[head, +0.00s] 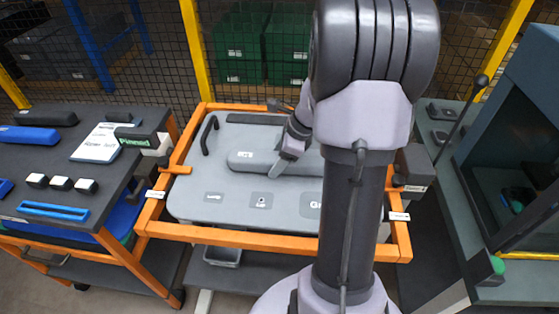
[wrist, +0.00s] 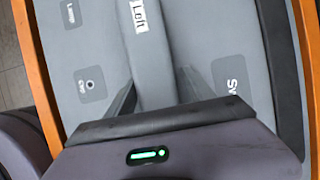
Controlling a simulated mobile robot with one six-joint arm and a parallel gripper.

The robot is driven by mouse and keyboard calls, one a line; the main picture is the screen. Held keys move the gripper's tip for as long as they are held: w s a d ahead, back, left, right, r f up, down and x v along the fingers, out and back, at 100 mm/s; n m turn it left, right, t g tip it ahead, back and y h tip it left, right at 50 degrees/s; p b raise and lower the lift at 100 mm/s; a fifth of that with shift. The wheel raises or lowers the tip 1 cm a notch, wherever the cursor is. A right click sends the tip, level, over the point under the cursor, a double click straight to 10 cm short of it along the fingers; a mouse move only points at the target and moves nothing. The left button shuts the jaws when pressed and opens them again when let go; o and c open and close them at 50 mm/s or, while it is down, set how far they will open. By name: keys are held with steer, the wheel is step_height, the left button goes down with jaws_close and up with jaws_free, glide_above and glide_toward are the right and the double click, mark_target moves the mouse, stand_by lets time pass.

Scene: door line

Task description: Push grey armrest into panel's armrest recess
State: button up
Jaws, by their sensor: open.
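The grey armrest (head: 243,160) lies lengthwise across the middle of the grey door panel (head: 190,185). Its white label reads "Left" in the wrist view (wrist: 148,50). My gripper (head: 288,158) is over the armrest. In the wrist view, the open fingers (wrist: 155,92) stand one on each side of it, close to its edges. The armrest's right part is hidden behind my arm in the head view. The armrest covers the recess area, and I cannot tell how deep it sits.
An orange frame (head: 230,235) surrounds the panel. Labelled patches, including "Cup" (head: 263,200), lie in front of the armrest. A black handle (head: 208,136) stands at the panel's left. A parts table (head: 75,165) is at left, a dark cabinet (head: 515,150) at right.

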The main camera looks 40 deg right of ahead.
steer(key=shift+g, duration=0.4)
steer(key=s+f, duration=0.1)
steer(key=f, duration=0.1)
steer(key=s+a+f, duration=0.1)
steer(key=shift+a+f, duration=0.15)
steer(key=shift+f, duration=0.2)
steer(key=r+p, duration=0.1)
steer(key=d+r+p, duration=0.1)
steer(key=r, duration=0.1)
steer(key=d+r+p, duration=0.1)
steer(key=r, duration=0.1)
steer(key=shift+w, duration=0.25)
steer(key=p+v, duration=0.5)
steer(key=v, duration=1)
steer(key=shift+s+r+t, duration=0.2)
steer(key=shift+r+t, duration=0.1)
steer(key=shift+t, duration=0.1)
steer(key=shift+a, duration=0.1)
